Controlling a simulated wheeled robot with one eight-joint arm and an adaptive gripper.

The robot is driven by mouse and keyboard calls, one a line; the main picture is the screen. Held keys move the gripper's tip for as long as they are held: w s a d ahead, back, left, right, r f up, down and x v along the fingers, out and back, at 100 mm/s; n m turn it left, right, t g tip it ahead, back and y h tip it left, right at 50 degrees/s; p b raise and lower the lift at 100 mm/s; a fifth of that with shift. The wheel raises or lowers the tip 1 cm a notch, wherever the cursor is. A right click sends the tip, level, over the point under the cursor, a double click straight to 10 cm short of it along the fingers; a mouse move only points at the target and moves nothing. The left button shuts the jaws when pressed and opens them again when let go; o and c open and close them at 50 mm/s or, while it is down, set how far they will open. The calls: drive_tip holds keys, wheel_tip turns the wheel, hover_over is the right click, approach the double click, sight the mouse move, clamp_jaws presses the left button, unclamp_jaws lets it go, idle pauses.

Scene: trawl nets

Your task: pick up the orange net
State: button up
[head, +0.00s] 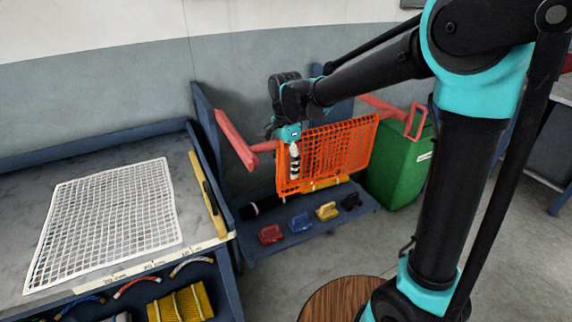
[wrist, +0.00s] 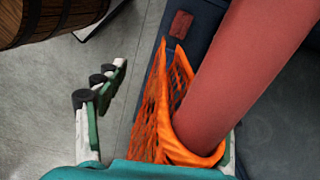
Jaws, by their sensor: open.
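The orange net (head: 335,150) hangs draped over a red horizontal bar (head: 240,148) on a blue rack. It also shows in the wrist view (wrist: 160,115), with its top folded around the red bar (wrist: 235,75). My gripper (head: 294,163) is open at the net's left end in the head view. In the wrist view, one white finger with green pads stands left of the net, with a gap between them. The other finger is mostly hidden behind the net and bar at the lower right, so the net's edge lies between the fingers.
A grey bench (head: 60,175) with a white net (head: 105,215) stands at the left. A green box (head: 398,165) is right of the rack. The rack's low shelf (head: 345,222) holds small red, blue, yellow and black items. A wooden barrel (head: 340,300) stands in front, near my arm.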

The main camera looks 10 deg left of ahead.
drive_tip(key=shift+c, duration=0.3)
drive_tip(key=c, duration=1.4)
clamp_jaws()
wheel_tip(320, 180, up, 12)
wheel_tip(320, 180, up, 18)
idle(0.4)
